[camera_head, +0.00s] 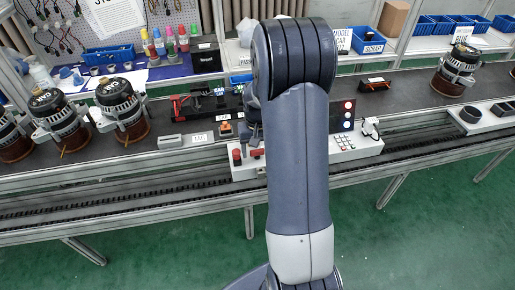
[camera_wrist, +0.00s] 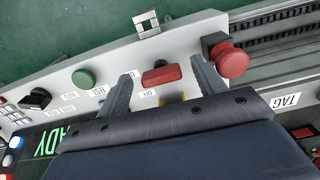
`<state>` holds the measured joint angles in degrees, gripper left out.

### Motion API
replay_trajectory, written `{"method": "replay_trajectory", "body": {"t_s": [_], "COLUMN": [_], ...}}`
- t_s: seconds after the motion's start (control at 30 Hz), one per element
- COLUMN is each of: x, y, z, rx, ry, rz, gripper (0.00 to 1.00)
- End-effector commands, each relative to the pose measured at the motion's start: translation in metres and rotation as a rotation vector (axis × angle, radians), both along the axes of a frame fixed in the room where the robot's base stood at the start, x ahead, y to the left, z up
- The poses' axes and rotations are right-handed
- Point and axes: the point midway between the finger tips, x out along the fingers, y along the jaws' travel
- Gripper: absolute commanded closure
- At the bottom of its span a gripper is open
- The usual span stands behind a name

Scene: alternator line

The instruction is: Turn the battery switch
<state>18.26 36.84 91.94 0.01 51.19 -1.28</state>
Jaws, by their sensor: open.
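A red bar-shaped switch handle (camera_wrist: 161,75) sits on the light panel (camera_wrist: 62,78) in the wrist view. A small label beside it is too small to read surely. My gripper (camera_wrist: 160,69) is open, with one finger to each side of the red handle and a gap visible on both sides. Whether the fingertips are level with the handle in height I cannot tell.
A red mushroom button (camera_wrist: 226,60) stands close right of the right finger. A green button (camera_wrist: 83,78) and a black knob (camera_wrist: 36,98) lie to the left. In the head view, alternators (camera_head: 122,108) stand on the left of the bench, and a signal box (camera_head: 347,116) stands right of my arm.

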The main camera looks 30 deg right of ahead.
Motion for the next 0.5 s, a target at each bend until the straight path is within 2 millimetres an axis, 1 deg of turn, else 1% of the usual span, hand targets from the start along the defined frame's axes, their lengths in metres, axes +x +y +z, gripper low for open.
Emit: {"method": "replay_trajectory", "body": {"t_s": [0.17,0.27,0.37,0.5], "x": [0.0,0.0,0.001,0.001], "y": [0.0,0.0,0.0,0.0], "z": [0.0,0.004,0.015,0.043], "rx": [0.0,0.0,-0.001,-0.002], "ry": [0.0,-0.001,-0.003,-0.006], "rz": [0.001,0.001,0.001,0.001], "gripper": [0.35,0.35,0.35,0.35]}}
